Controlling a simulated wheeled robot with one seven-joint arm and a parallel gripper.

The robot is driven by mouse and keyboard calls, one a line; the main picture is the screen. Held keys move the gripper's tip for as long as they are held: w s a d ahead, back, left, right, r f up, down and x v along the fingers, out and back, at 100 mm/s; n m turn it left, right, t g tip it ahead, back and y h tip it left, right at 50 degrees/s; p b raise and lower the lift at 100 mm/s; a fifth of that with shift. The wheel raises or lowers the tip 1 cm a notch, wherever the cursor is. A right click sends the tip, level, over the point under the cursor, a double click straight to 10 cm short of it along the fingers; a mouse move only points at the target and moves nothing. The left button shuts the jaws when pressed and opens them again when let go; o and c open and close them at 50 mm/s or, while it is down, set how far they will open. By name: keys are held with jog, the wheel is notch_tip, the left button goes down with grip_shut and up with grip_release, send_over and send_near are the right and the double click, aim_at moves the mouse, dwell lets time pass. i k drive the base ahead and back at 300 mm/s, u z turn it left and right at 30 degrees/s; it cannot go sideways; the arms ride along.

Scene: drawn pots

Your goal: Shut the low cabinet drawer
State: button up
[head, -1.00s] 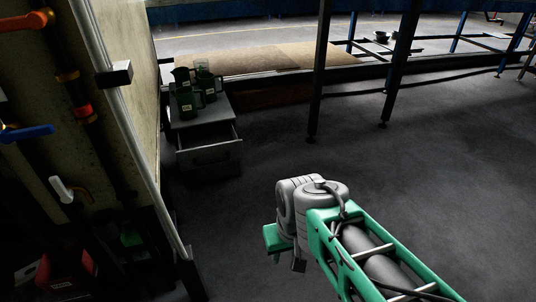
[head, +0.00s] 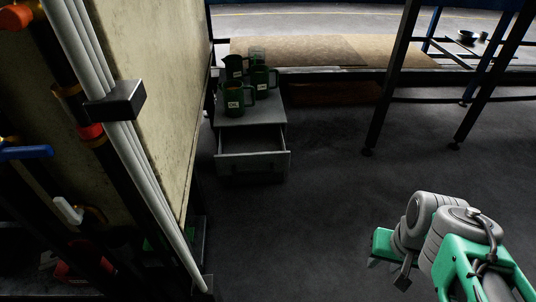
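The low grey cabinet (head: 275,113) stands on the floor left of centre, beside the pale wall. Its drawer (head: 253,164) is pulled out toward me, and I can see into its dark, empty-looking inside. My gripper (head: 388,273) is at the lower right, well apart from the drawer and to its right. Its two fingers point down with a gap between them, and nothing shows between them.
Several dark green mugs and a jug (head: 235,66) stand on the cabinet top. A pale wall with pipes (head: 120,110) fills the left. Dark table legs (head: 388,90) stand at the right. The dark floor (head: 310,200) between my gripper and the drawer is clear.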

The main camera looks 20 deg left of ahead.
aim_at(255, 149)
jog(key=i, duration=0.6)
jog(key=u, duration=1.45)
jog(key=i, duration=0.5)
jog(key=z, duration=0.1)
